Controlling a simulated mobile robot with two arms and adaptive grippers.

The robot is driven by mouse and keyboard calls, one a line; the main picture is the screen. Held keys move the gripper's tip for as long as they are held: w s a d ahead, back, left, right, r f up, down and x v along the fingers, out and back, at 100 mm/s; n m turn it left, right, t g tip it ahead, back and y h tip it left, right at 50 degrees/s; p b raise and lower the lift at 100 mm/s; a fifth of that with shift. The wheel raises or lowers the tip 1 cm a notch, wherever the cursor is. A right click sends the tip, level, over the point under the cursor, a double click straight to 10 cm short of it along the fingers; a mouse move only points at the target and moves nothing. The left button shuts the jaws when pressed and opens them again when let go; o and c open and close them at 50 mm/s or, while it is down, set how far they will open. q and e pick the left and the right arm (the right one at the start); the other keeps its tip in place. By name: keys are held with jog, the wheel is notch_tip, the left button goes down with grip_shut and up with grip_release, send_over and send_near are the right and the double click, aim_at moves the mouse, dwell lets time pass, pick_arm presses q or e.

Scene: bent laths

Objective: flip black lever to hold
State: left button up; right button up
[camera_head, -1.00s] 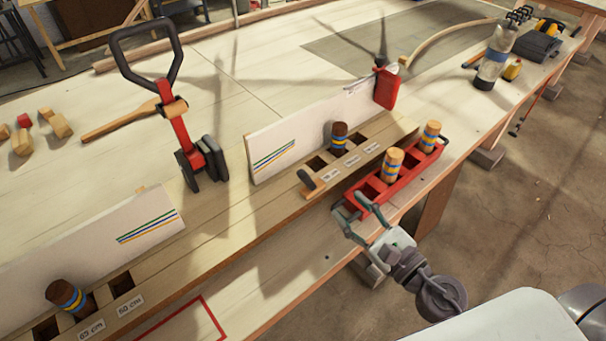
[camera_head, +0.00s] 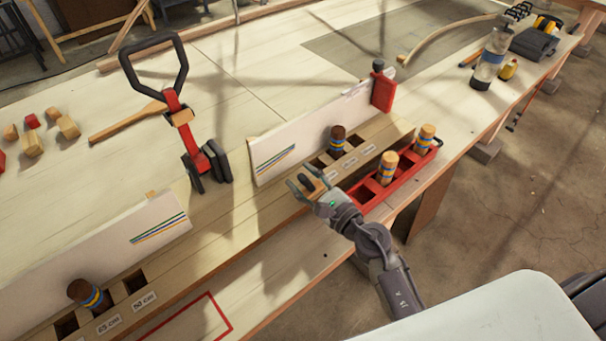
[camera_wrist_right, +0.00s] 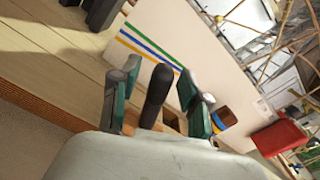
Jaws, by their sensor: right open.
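The black lever (camera_wrist_right: 158,92) shows in the right wrist view as a dark rounded handle between the two fingers of my right gripper (camera_wrist_right: 158,68). The gripper is open, with a finger on either side and visible gaps to the lever. In the head view my right gripper (camera_head: 308,188) is over the near edge of the slotted wooden rail, at the lever's wooden mount, and mostly hides the lever. My left gripper is not in view.
A red tray (camera_head: 372,193) with striped pegs lies just right of my gripper. A white board (camera_head: 300,140) stands behind it. A red tool with a black loop handle (camera_head: 181,118) stands to the left. The bench's front strip is mostly clear.

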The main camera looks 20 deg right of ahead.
jog(key=shift+w, duration=0.1)
grip_shut()
dwell(0.3)
jog(key=shift+w+d+r+m+p, duration=0.2)
jog(key=shift+d+m+p, duration=0.25)
jog(key=shift+m, duration=0.35)
jog(key=m, duration=0.1)
jog(key=d+m+p, duration=0.1)
jog(key=shift+w+d+r+m, duration=0.1)
jog(key=shift+w+r+m, duration=0.1)
jog(key=shift+w+m, duration=0.1)
jog(key=d+m, duration=0.1)
jog(key=m, duration=0.2)
jog(key=shift+w+d+f, duration=0.15)
jog(key=shift+w+d, duration=0.15)
jog(key=shift+d, duration=0.05)
jog(key=shift+w+d+f+m, duration=0.15)
jog(key=shift+d+m, duration=0.2)
jog(key=shift+m, duration=0.35)
jog(key=shift+w+d+f+m, duration=0.1)
jog(key=shift+d+m, duration=0.2)
jog(key=shift+m, duration=0.4)
